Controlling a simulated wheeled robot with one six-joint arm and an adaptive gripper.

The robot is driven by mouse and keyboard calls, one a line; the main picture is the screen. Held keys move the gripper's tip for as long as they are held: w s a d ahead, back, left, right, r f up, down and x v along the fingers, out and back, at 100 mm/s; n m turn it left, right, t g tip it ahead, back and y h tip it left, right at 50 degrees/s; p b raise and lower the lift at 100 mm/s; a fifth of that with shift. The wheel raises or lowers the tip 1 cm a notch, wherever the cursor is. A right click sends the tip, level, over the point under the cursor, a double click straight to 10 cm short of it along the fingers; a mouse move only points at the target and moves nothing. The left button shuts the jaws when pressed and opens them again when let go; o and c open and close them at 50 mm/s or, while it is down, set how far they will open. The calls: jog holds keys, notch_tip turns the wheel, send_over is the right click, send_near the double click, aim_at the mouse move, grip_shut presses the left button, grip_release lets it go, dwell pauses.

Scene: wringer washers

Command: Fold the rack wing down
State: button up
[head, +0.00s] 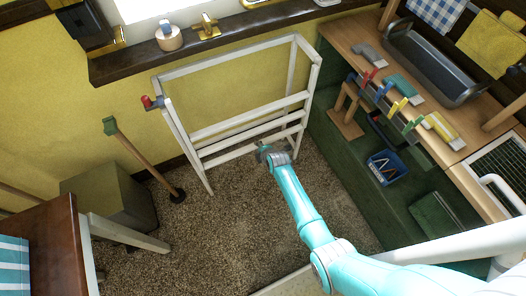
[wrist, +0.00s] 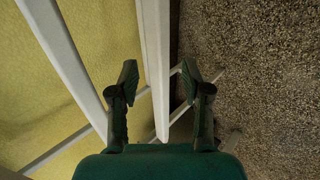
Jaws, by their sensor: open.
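The white rack (head: 235,55) stands against the yellow wall, with a tall open frame and several bars low across it. I cannot tell for sure which of these parts is the wing. A red-tipped knob (head: 147,101) sits on its left side. My gripper (head: 264,152) is at the low bars, right of their middle. In the wrist view my gripper (wrist: 158,78) is open, with a white rack bar (wrist: 155,50) running lengthwise between its two fingers. The fingers are apart; whether either touches the bar I cannot tell.
A workbench (head: 350,35) with a metal basin (head: 430,65) and coloured clamps stands at the right. A plunger-like stick (head: 145,160), a box (head: 110,195) and a dark wooden table (head: 55,245) are at the left. Carpet (head: 230,220) is clear in front.

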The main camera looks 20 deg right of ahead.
jog(key=shift+v, duration=2.2)
jog(key=s+a+r+m+t, duration=0.1)
jog(key=s+r+m, duration=0.15)
jog(key=s, duration=0.65)
jog(key=s+a+r+m+t, duration=0.15)
jog(key=s+m, duration=0.25)
jog(key=s, duration=0.6)
jog(key=s+a+r+m+t, duration=0.1)
jog(key=s+r+m, duration=0.2)
jog(key=s, duration=0.6)
jog(key=s+r+m, duration=0.2)
jog(key=s+r, duration=0.4)
jog(key=r, duration=0.3)
jog(key=s+a+r+m+t, duration=0.1)
jog(key=s+r+m, duration=0.2)
jog(key=s+r, duration=0.3)
jog(key=s+r+m+t, duration=0.1)
jog(key=s+r+m, duration=0.2)
jog(key=r, duration=0.9)
jog(key=s, duration=0.2)
jog(key=shift+s+a+r, duration=0.15)
jog(key=shift+s+a, duration=0.15)
jog(key=shift+s, duration=0.1)
jog(key=shift+m+t, duration=0.25)
